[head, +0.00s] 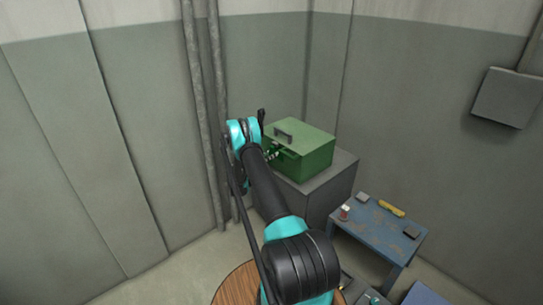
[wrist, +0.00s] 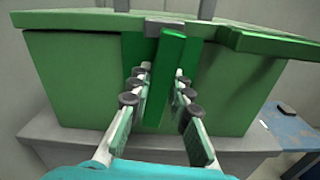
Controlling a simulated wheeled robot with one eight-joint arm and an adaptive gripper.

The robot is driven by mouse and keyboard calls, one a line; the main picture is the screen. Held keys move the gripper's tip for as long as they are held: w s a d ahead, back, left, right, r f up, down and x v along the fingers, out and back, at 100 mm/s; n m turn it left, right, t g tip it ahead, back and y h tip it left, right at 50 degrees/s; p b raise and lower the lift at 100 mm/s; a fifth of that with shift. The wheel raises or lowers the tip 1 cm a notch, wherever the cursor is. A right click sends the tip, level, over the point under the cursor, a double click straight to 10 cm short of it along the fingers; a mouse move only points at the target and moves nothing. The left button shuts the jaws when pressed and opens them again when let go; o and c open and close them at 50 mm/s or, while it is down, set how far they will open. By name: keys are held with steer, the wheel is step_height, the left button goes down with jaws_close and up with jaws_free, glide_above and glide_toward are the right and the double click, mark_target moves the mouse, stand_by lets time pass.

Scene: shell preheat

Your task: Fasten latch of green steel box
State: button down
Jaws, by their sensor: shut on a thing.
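The green steel box (head: 310,160) stands on a grey block, with its lid down and a grey handle on top in the head view. In the wrist view the box front (wrist: 80,80) fills the middle, under the overhanging lid (wrist: 70,20). The latch (wrist: 167,75) is a narrow green strip at the centre of the front, just below a small grey piece at the lid edge. It looks angled out from the box. My gripper (wrist: 161,80) is shut on the latch, one finger on each side. In the head view my gripper (head: 272,153) is small and partly hidden by my arm.
The grey block (wrist: 60,140) carries the box. A worn blue table (head: 375,235) with several small items, including a yellow one (head: 391,209), stands at right. Pipes (head: 205,110) run up the wall at left. A grey wall box (head: 507,97) hangs at far right.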

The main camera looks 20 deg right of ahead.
steer(key=shift+a+n, duration=0.1)
steer(key=shift+n, duration=0.6)
steer(key=c, duration=1.4)
jaws_free()
steer(key=v, duration=1.2)
steer(key=shift+r, duration=0.1)
